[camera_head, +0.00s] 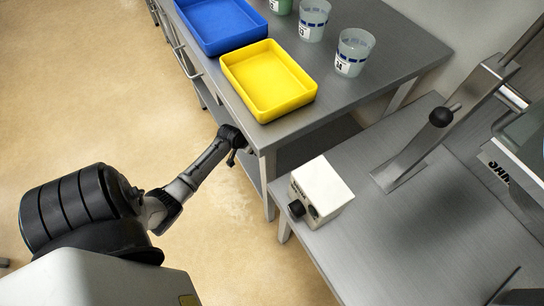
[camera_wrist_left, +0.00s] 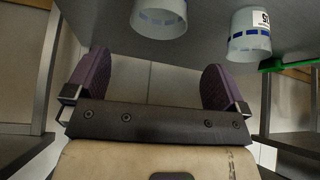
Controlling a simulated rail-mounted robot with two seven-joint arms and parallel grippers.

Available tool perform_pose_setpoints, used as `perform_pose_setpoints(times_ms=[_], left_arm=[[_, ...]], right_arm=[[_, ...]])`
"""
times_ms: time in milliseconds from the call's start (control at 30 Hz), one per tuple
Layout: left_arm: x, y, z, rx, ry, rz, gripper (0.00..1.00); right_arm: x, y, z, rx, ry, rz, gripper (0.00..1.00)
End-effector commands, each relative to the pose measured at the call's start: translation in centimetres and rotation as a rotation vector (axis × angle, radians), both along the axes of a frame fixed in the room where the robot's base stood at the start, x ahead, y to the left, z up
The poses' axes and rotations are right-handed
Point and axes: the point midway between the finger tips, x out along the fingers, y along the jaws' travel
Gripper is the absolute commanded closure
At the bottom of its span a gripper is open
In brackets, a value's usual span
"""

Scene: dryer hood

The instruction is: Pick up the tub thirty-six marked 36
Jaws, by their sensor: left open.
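No label in the head view clearly reads 36. A whitish tub (camera_head: 353,50) whose label looks like 34 stands on the table. Behind it stands a similar tub (camera_head: 314,18) with a label only partly readable. A green tub (camera_head: 281,5) is cut off at the top edge. My right gripper is not in view.
A yellow tray (camera_head: 268,108) and a blue tray (camera_head: 222,46) lie along the steel table's front edge. A white control box (camera_head: 325,190) and a slanted metal lever stand on the lower bench (camera_head: 410,235) at right. The floor at left is clear.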

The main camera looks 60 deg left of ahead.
Motion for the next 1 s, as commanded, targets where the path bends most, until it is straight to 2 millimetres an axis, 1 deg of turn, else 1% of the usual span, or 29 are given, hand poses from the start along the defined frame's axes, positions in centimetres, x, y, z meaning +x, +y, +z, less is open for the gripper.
perform_pose_setpoints(times_ms=[33,100,300,400,500,767,867,1000], left_arm=[[0.5,0.1,-1.3,-0.002,-0.001,0.001,0.0],[1.2,0.1,-2.4,-0.002,-0.001,0.002,0.0],[3.0,0.4,-5.1,-0.003,-0.001,0.001,0.0],[3.5,0.5,-5.9,-0.003,0.0,0.001,0.0],[3.9,0.6,-6.3,-0.002,0.0,-0.001,0.0],[4.3,0.6,-6.8,-0.001,0.0,-0.001,0.0],[4.7,0.6,-7.4,-0.002,0.0,0.0,0.0],[5.5,0.7,-8.6,-0.003,0.0,0.001,0.0]], right_arm=[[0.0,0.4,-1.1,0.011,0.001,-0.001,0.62],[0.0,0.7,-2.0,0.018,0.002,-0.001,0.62],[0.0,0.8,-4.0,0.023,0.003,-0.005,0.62],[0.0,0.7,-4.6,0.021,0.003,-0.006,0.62],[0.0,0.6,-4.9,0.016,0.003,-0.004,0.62],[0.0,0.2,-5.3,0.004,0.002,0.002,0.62],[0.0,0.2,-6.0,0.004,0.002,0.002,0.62],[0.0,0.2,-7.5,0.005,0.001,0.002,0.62]])
